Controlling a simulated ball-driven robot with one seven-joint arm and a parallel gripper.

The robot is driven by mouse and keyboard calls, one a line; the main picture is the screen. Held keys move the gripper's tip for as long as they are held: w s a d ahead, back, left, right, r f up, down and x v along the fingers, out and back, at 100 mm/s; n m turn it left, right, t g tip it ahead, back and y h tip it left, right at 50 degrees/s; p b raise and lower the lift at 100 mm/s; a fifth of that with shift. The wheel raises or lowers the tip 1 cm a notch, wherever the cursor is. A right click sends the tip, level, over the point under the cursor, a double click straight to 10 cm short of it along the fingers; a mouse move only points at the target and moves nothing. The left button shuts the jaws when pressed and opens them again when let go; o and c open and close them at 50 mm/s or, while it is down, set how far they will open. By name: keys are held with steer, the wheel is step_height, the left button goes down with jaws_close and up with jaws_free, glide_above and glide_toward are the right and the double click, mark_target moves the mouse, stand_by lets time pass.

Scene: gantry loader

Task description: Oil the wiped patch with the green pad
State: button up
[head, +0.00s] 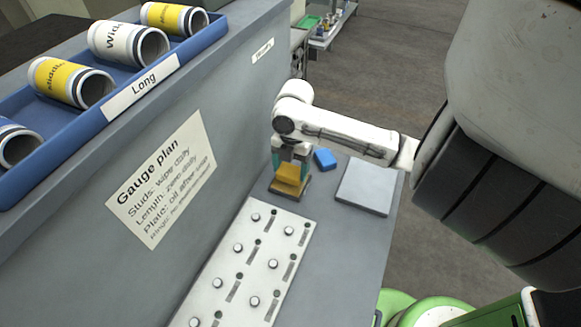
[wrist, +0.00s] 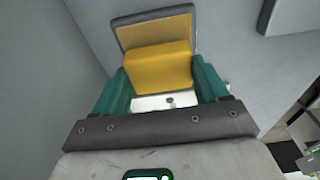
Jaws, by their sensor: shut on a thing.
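My gripper (head: 291,163) is shut on a yellow block (head: 289,174). In the wrist view the block (wrist: 158,72) sits between the teal fingers of my gripper (wrist: 158,66). Just beyond and below it is a dark-rimmed, yellow-faced tray or pad (wrist: 150,31), also under the block in the head view (head: 300,191). I cannot tell whether block and tray touch. A pale grey square plate (head: 366,188) lies on the bench to the right. I see no green pad on the bench, and no wiped patch can be made out.
A blue block (head: 325,158) lies between the tray and the grey plate. A white studded gauge plate (head: 242,262) lies nearer. A wall with a notice (head: 160,180) and a blue rack of tubes (head: 185,62) rises at left.

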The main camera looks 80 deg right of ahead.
mark_target(291, 170)
steer(key=shift+r+p, duration=1.45)
steer(key=shift+r, duration=1.25)
